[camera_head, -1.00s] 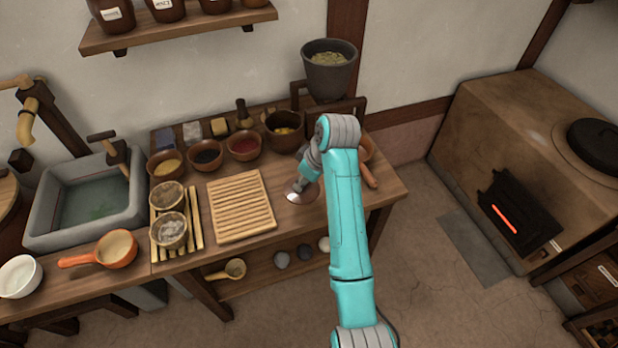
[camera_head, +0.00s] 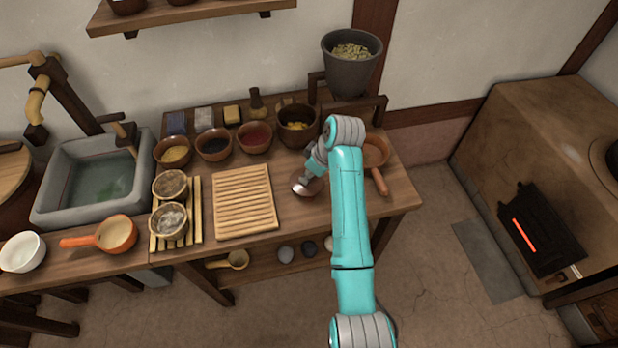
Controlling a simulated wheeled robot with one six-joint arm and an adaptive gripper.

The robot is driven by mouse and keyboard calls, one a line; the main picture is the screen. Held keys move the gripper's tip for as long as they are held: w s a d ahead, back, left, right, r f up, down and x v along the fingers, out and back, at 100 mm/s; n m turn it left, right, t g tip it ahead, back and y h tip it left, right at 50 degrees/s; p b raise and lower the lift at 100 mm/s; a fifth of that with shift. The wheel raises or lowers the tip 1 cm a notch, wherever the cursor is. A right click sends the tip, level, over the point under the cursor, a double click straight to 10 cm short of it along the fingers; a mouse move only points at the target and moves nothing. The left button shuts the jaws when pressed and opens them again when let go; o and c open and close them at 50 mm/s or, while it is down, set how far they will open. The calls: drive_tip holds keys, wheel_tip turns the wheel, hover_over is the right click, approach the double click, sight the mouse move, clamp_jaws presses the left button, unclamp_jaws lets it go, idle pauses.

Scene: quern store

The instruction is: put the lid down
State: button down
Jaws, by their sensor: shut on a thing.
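A small round reddish, shiny lid (camera_head: 307,188) is at my gripper (camera_head: 309,176), over the right part of the wooden worktop (camera_head: 290,219). My gripper points down and left and is shut on the lid from above. The fingers are small and partly hidden by my arm, so their exact hold is unclear. I cannot tell whether the lid touches the worktop or hangs just above it.
A slatted wooden board (camera_head: 244,200) lies left of the lid. A brown handled pan (camera_head: 376,153) is to the right. Behind stand several bowls, including a dark pot (camera_head: 297,128), and a grey hopper (camera_head: 351,66). Bare worktop shows between board and lid.

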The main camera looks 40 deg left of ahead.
drive_tip(key=shift+f, duration=1.1)
drive_tip(key=shift+f, duration=0.1)
drive_tip(key=c, duration=1)
unclamp_jaws()
drive_tip(key=v, duration=1.2)
